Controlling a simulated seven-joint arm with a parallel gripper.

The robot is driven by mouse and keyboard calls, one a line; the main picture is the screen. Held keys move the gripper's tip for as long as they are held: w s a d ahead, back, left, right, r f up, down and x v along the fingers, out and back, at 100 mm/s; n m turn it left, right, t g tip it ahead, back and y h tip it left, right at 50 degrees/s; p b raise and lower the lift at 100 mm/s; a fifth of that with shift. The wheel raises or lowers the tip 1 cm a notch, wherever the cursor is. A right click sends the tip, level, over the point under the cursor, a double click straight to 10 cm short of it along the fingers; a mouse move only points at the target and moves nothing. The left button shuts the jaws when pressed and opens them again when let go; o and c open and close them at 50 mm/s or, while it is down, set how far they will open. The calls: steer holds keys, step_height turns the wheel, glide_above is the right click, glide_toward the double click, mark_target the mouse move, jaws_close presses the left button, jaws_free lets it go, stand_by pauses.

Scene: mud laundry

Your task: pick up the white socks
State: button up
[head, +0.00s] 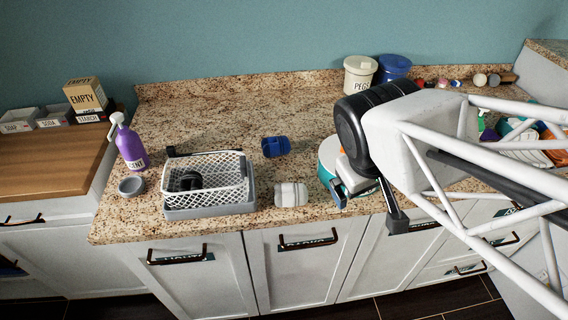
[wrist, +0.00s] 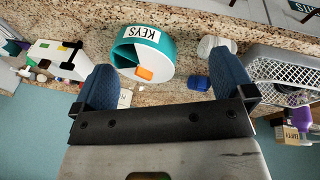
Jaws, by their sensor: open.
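The white socks (head: 291,194) are a rolled bundle on the granite counter near its front edge, right of the white basket. In the wrist view they show at the top (wrist: 213,44), partly hidden behind one finger. My gripper (head: 368,205) is open and empty, to the right of the white socks and apart from them. In the wrist view its two blue-padded fingers (wrist: 166,80) are spread wide, with the teal KEYS container (wrist: 166,70) seen between them.
A blue rolled bundle (head: 275,147) lies behind the white socks. The white mesh basket (head: 233,190) holds a dark bundle and has a grey tray under it. The counter's back middle is clear.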

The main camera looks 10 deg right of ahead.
step_height(320, 180, down, 4)
steer(key=w+d+n+t+h, duration=0.1)
steer(key=w+n+t+h, duration=0.15)
steer(key=n, duration=0.55)
steer(key=n+t+y, duration=0.3)
steer(key=n+t, duration=0.5)
steer(key=n, duration=1.6)
glide_toward(292, 199)
steer(key=x, duration=0.5)
steer(key=shift+a, duration=0.15)
steer(key=shift+w, duration=0.1)
steer(key=shift+x, duration=1.2)
steer(key=shift+w, duration=0.1)
steer(key=shift+x, duration=2.55)
